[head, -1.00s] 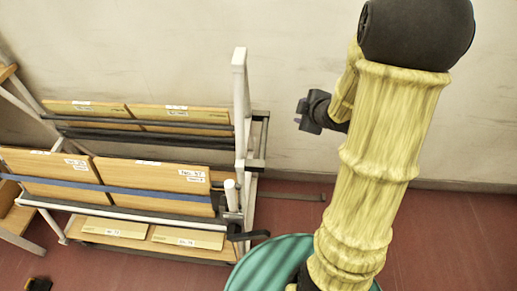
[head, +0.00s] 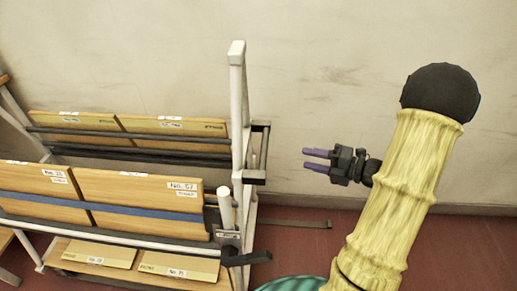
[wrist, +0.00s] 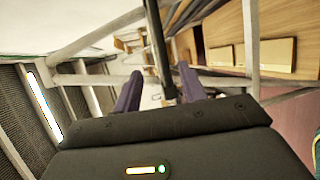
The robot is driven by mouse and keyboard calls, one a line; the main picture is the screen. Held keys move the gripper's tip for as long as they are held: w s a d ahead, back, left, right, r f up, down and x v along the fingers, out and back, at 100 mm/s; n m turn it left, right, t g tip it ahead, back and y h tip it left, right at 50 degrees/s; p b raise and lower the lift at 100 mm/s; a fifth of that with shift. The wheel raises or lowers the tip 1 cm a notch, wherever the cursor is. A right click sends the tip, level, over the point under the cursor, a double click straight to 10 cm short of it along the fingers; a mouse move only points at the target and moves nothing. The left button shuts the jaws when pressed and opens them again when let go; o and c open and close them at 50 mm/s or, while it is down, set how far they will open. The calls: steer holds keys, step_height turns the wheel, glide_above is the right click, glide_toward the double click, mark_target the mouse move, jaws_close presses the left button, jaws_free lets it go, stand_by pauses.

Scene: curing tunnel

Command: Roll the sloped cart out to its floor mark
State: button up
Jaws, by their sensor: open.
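The sloped cart, with a white frame (head: 237,110) and tilted shelves of labelled wooden boards, fills the left of the head view. A white upright stands at its right end, with a short white post (head: 225,208) and a black lever-like part (head: 247,258) lower down. My gripper (head: 305,159) is open and empty, its purple fingers pointing left toward the upright with a clear gap. In the wrist view the fingers (wrist: 159,76) are apart, with white frame bars and boards beyond. I cannot make out a certain floor mark.
A pale wall (head: 350,60) runs behind the cart. A flat dark strip (head: 295,223) lies low beside the cart's right end. A green rounded surface (head: 290,285) shows at the bottom edge. Red floor (head: 480,250) is open at the right. Another wooden-and-white frame edges in at far left.

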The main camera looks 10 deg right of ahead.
steer(key=b+x, duration=0.1)
steer(key=x, duration=1.6)
steer(key=shift+a, duration=0.2)
steer(key=shift+w, duration=0.15)
steer(key=shift+c, duration=0.2)
jaws_close()
